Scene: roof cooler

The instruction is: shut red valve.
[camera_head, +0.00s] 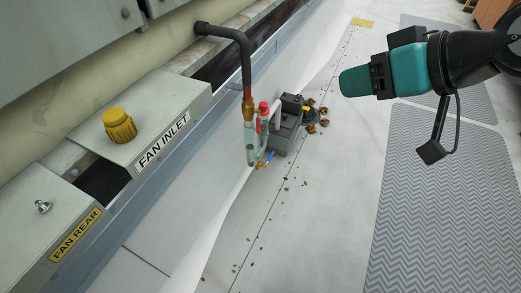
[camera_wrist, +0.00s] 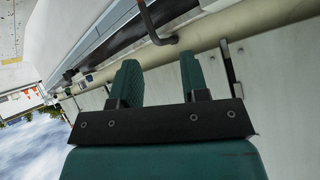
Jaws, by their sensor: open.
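The red valve (camera_head: 263,108) is a small red part at the top of a clear vertical tube assembly (camera_head: 252,145), below a copper and dark bent pipe (camera_head: 247,75). It stands beside the grey ledge near the picture's middle. My gripper (camera_head: 345,82) is to the right of the valve and apart from it, pointing left. In the wrist view my gripper (camera_wrist: 158,80) shows two teal fingers spread apart with nothing between them. The dark bent pipe also shows in the wrist view (camera_wrist: 153,28); the red valve cannot be made out there.
A blue-handled valve (camera_head: 268,157) sits low on the assembly, and a dark grey box (camera_head: 287,128) stands behind it. Panels with a yellow knob (camera_head: 119,124) are at left. Grey mats (camera_head: 440,190) are at right.

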